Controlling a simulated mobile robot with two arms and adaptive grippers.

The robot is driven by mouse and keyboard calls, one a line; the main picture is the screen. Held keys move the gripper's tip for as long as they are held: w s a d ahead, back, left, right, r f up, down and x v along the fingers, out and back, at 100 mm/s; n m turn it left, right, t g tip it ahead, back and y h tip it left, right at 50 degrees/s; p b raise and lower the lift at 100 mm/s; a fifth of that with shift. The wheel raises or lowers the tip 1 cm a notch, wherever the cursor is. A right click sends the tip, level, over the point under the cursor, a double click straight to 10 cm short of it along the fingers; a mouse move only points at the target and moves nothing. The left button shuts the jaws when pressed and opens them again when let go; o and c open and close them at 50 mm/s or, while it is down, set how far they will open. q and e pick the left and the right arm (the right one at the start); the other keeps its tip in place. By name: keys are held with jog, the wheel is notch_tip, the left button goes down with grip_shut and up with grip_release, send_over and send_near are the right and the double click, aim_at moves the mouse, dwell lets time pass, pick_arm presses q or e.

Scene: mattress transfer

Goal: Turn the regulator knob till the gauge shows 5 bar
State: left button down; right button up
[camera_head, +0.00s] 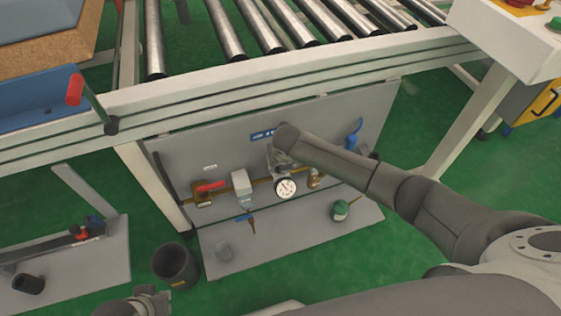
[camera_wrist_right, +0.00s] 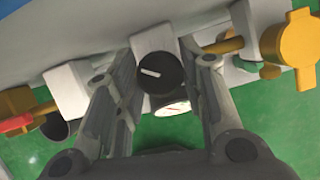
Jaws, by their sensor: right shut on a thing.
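The regulator knob (camera_wrist_right: 160,75) is black with a white line mark and sits between the two fingers of my right gripper (camera_wrist_right: 158,58) in the right wrist view. The fingers are shut on it from both sides. In the head view my right gripper (camera_head: 280,160) is at the grey panel, just above the gauge, and the arm hides the knob. The round white gauge (camera_head: 286,188) has a dark needle; its numbers are too small to read. In the wrist view the gauge (camera_wrist_right: 172,107) is mostly hidden below the knob. My left gripper (camera_head: 145,301) is partly in view at the bottom left.
A red-handled valve (camera_head: 210,186) and a white block (camera_head: 241,182) are left of the gauge on the brass pipe. A green-capped item (camera_head: 340,209) is at lower right. A dark bin (camera_head: 176,266) stands on the floor. Conveyor rollers (camera_head: 268,27) are above the panel.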

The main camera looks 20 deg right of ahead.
aim_at(283, 184)
jog(key=o, duration=0.7)
jog(key=shift+o, duration=0.2)
jog(key=shift+r, duration=0.1)
jog(key=v, duration=1.2)
